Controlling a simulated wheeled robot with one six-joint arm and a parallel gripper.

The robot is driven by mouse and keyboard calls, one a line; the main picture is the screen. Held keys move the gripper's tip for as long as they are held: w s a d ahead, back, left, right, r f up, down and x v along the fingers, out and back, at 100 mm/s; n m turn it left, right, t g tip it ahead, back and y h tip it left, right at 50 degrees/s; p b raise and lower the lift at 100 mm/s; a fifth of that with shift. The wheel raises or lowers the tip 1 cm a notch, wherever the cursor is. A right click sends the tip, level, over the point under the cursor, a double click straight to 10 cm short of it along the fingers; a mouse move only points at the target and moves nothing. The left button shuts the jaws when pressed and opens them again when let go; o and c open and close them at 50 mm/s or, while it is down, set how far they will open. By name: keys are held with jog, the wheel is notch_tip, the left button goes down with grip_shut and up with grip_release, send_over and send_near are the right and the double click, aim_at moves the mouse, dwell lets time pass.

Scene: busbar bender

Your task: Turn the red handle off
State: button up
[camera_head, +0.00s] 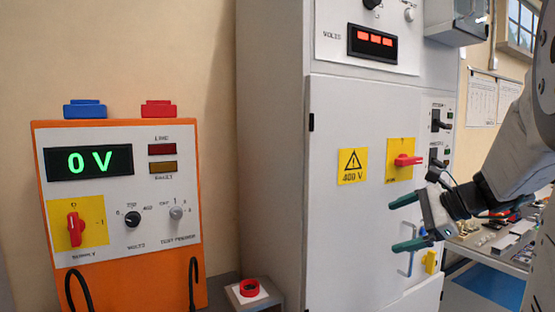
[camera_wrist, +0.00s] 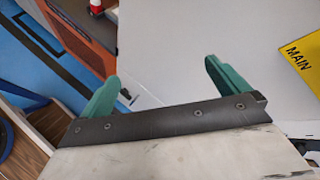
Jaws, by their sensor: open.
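A red handle (camera_head: 407,160) lies horizontally on a yellow plate (camera_head: 400,146) on the grey cabinet's door. Another red handle (camera_head: 74,229) stands upright on a yellow plate on the orange box at the left. My gripper (camera_head: 396,225) is open and empty, with its green fingers in front of the door, below the cabinet handle in the head view. In the wrist view my gripper (camera_wrist: 162,72) faces bare grey surface. Part of a yellow plate marked MAIN (camera_wrist: 303,65) shows at the right edge there; no red handle is visible on that part.
A yellow 400 V warning sign (camera_head: 352,166) is left of the cabinet handle. The orange box (camera_head: 120,278) reads 0 V. A red button (camera_head: 249,287) sits low between box and cabinet. Black switches (camera_head: 437,121) line the cabinet's right side. A cluttered bench (camera_head: 495,245) stands behind.

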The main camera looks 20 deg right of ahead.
jog(key=w+d+r+m+t+h, duration=0.1)
jog(key=d+r+m+t, duration=0.25)
jog(key=d, duration=0.25)
jog(key=d+r+m+t+h, duration=0.1)
jog(key=d+r+m+t, duration=0.15)
jog(key=d+m, duration=0.2)
jog(key=m+t+h, duration=0.2)
jog(key=m, duration=0.2)
send_near(414, 162)
jog(key=w, duration=0.6)
jog(key=w+a, duration=0.1)
jog(key=w, duration=0.1)
jog(key=shift+w+r, duration=0.1)
jog(key=shift+w, duration=0.7)
jog(key=c, duration=1.1)
jog(key=shift+d, duration=0.1)
